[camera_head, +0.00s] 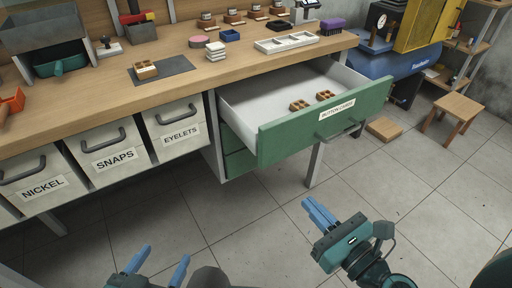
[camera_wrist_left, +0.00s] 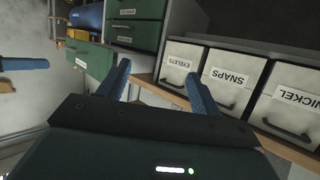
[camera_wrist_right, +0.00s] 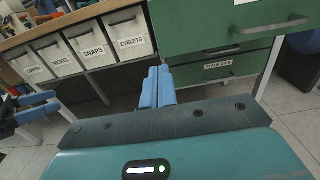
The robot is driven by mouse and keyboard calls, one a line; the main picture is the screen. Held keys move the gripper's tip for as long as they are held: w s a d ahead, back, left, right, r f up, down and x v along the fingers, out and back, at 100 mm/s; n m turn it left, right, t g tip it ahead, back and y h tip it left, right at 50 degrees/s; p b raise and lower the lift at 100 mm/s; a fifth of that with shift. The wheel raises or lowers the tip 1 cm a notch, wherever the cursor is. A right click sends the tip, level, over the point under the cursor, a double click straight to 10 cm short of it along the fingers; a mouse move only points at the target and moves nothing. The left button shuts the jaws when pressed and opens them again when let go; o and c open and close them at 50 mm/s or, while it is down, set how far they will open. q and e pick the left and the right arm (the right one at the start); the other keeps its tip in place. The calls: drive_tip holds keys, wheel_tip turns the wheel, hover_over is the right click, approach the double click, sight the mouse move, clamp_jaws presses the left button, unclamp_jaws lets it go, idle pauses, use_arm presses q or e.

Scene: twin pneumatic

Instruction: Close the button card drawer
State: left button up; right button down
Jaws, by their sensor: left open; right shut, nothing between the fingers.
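The button card drawer (camera_head: 290,143) is a green-fronted drawer with a white inside, pulled well out from under the bench. Its label reads BUTTON CARDS and a grey handle (camera_head: 340,133) runs along its front. Two brown button cards (camera_head: 300,105) lie inside. My right gripper (camera_head: 318,213) is shut and empty, below and in front of the drawer, apart from it. In the right wrist view the green front (camera_wrist_right: 215,25) is above and beyond the fingers. My left gripper (camera_head: 160,266) is open and empty over the floor at lower left, away from the drawer; its fingers also show in its wrist view (camera_wrist_left: 160,88).
The wooden bench (camera_head: 110,97) carries a white tray (camera_head: 286,42) and small items. White bins labelled NICKEL, SNAPS (camera_head: 108,153) and EYELETS hang below it. More green drawers (camera_head: 240,163) sit under the open one. A stool (camera_head: 455,112) stands at right. Floor in front is clear.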

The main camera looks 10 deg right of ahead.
drive_tip(key=p, duration=0.5)
approach(264, 155)
drive_tip(key=x, duration=0.5)
drive_tip(key=shift+w+r, duration=0.1)
drive_tip(key=shift+w, duration=0.05)
use_arm(q)
wheel_tip(264, 155, up, 6)
drive_tip(key=a+n+t, duration=0.1)
drive_tip(key=a+n, duration=0.1)
drive_tip(key=shift+s+f, duration=0.15)
drive_tip(key=shift+s, duration=0.3)
use_arm(e)
drive_tip(key=shift+x, duration=0.75)
use_arm(q)
drive_tip(key=shift+a, duration=0.1)
